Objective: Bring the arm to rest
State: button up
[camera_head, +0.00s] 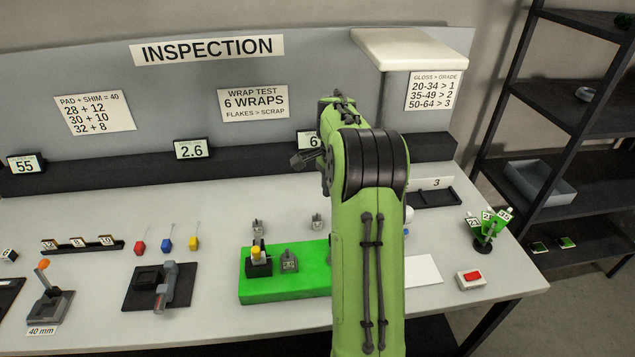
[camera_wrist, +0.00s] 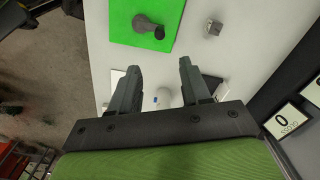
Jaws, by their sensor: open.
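My green arm (camera_head: 367,230) rises in front of the bench in the head view, bent at a black joint. In that view my gripper is mostly hidden behind the arm. In the wrist view my gripper (camera_wrist: 160,88) is open, with two dark fingers apart and nothing between them that they touch. It is above the bench, with the green mat (camera_wrist: 172,12) beyond the fingertips. A grey fixture with a dark end (camera_wrist: 148,27) stands on that mat.
The green block (camera_head: 285,288) carries small fixtures. A red-button box (camera_head: 470,280) and a holder with tagged tools (camera_head: 488,238) stand at the right. A lever device (camera_head: 48,300) and a black-based clamp (camera_head: 160,287) stand at the left. A dark shelf (camera_head: 550,130) is beyond the bench.

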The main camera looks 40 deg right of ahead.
jog(key=s+a+r+n+t+h, duration=0.1)
jog(key=s+a+r+n, duration=0.1)
jog(key=a+r+n, duration=0.45)
jog(key=s+a+r+n+t+h, duration=0.15)
jog(key=a+r, duration=0.25)
jog(key=a, duration=0.6)
jog(key=s+a+f+n+t+y, duration=0.1)
jog(key=s+a+n+t+y, duration=0.1)
jog(key=s+a+n, duration=1)
jog(key=s+a+t, duration=0.1)
jog(key=s, duration=0.2)
jog(key=shift+s+f, duration=0.3)
jog(key=shift+s, duration=0.1)
jog(key=shift+y, duration=0.25)
